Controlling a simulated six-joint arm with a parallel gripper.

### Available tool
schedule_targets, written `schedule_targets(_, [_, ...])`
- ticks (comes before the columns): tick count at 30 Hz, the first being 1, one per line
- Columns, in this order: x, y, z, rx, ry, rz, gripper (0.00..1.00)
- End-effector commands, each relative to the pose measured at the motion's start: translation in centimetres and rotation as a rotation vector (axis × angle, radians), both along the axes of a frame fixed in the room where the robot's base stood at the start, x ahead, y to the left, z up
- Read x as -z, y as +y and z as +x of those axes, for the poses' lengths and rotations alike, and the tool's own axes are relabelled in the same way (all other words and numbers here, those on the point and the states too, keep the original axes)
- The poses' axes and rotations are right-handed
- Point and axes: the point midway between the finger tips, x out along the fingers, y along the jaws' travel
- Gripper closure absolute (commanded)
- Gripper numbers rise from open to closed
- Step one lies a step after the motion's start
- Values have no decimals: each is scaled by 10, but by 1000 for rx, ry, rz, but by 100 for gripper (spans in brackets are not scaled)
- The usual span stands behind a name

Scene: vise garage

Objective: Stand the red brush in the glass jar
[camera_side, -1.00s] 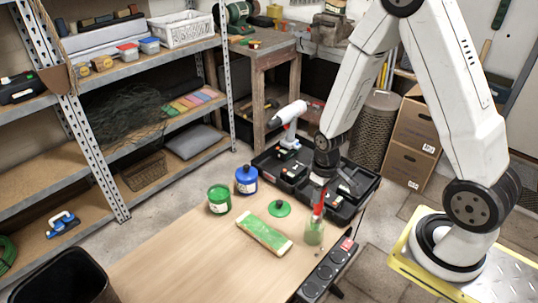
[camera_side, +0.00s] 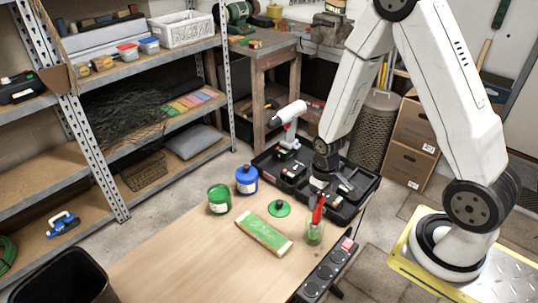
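The red brush (camera_side: 318,212) stands nearly upright, leaning slightly, with its red handle above and its lower end at the glass jar (camera_side: 314,234). The jar is clear with a greenish tint and stands near the table's right edge. The brush's lower end looks to be inside it, though the glass blurs this. My gripper (camera_side: 320,192) points down directly above the brush, close to the handle's top. The fingers are small and dark against the black tray, so I cannot tell whether they touch or hold the handle.
On the wooden table (camera_side: 185,265) are a green paint can (camera_side: 219,199), a blue bottle (camera_side: 246,181), a green lid (camera_side: 279,208) and a green-topped block (camera_side: 264,234). A black tool tray (camera_side: 345,212) lies behind the jar. A power strip (camera_side: 326,272) runs along the right edge.

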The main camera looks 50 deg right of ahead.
Motion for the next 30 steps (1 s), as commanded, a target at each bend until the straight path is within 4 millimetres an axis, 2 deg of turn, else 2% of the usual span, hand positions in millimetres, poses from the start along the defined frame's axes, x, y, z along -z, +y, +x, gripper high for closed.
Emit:
schedule_targets(8, [-2, 0, 0, 0, 0, 0, 16])
schedule_targets(14, [-11, 0, 0, 0, -2, 0, 16])
schedule_targets(30, [-62, 0, 0, 0, -2, 0, 16])
